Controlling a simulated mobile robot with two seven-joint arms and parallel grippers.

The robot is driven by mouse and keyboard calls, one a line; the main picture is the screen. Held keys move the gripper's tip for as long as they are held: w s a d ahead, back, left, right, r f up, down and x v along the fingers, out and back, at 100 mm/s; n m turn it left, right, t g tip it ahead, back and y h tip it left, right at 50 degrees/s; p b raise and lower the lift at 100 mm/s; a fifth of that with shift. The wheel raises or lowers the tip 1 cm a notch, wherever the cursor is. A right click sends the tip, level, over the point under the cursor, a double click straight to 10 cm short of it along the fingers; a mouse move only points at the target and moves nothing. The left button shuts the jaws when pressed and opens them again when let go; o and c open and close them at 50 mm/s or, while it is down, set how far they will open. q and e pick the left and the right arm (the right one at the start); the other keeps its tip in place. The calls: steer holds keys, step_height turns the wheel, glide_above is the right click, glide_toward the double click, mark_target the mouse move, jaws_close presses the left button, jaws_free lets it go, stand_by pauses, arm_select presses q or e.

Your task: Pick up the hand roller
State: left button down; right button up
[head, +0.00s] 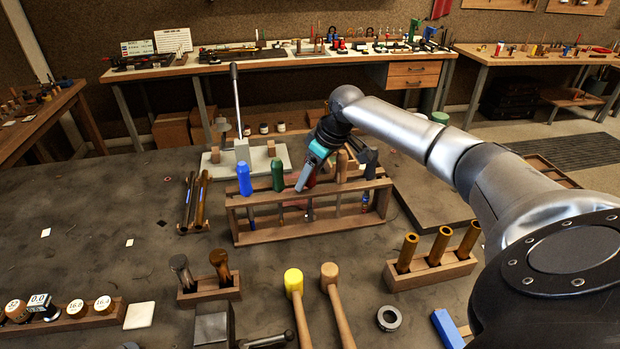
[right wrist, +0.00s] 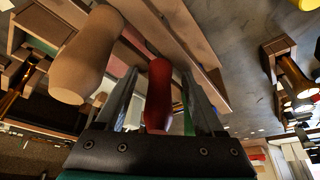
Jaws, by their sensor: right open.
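A wooden rack (head: 262,239) in the middle of the bench holds several upright handled tools. They have a blue handle (head: 244,180), a green handle (head: 278,174), a red handle (head: 311,180), a wooden handle (head: 341,168) and a dark handle (head: 371,164). I cannot tell from their working ends which is the hand roller. My right gripper (head: 304,183) is open over the rack at the red handle. In the right wrist view, the red handle (right wrist: 159,92) stands between the open fingers, with the wooden handle (right wrist: 84,55) just to the left. My left gripper is out of view.
A small block with two tools (head: 210,293) is front left. The bench's left side is mostly clear.

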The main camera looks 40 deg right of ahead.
jaws_close()
stand_by(0.6)
